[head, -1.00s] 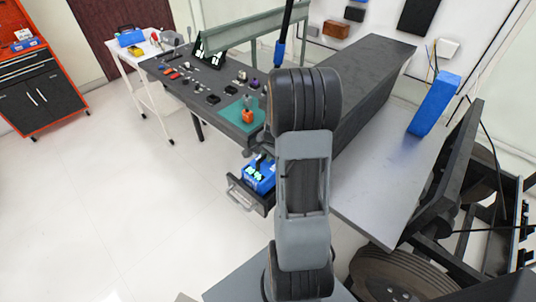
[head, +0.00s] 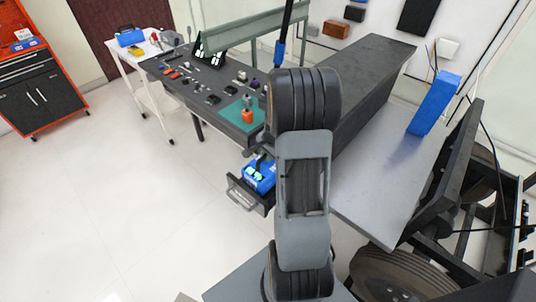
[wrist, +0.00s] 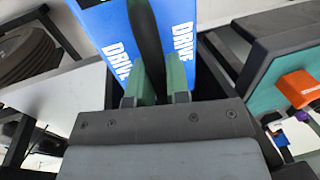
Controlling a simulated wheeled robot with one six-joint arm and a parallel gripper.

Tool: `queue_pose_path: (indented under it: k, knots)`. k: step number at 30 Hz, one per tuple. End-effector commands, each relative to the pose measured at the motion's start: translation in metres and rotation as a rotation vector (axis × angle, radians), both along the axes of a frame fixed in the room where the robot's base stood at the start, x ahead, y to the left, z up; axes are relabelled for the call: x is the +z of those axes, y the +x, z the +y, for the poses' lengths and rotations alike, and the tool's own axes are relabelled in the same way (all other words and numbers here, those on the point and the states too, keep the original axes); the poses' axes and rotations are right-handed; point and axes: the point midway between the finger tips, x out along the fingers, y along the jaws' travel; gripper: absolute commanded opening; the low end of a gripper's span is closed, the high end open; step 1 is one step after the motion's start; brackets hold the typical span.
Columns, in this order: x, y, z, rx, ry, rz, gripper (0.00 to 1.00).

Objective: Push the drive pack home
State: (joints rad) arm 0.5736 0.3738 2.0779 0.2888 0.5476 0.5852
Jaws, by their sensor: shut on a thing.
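The drive pack (wrist: 104,25) is a blue box with white DRIVE lettering, seen close up in the wrist view. A dark handle (wrist: 146,35) runs across it. My gripper (wrist: 162,88) has green fingers shut on this handle. In the head view the blue pack (head: 262,178) sits at a dark pulled-out drawer or tray (head: 246,196) with a metal handle, under the bench's near end. My arm hides part of the pack and the gripper there. I cannot tell how deep the pack sits.
A dark bench (head: 187,92) with small parts and a green mat (head: 239,113) stands behind the drawer. A grey table (head: 385,180) with a blue block (head: 434,104) is right of my arm. A wheeled chassis (head: 470,245) stands at far right. The floor at left is clear.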

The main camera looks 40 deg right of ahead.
Motion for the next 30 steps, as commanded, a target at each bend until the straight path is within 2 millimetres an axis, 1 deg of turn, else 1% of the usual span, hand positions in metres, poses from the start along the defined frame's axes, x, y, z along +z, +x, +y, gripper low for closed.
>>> queue_pose_path:
  k: [4,30]
  knots:
    - [0.0,0.001,-0.001,-0.001,-0.002,-0.004,0.0]
    - [-0.018,0.001,-0.001,-0.001,-0.002,-0.004,0.0]
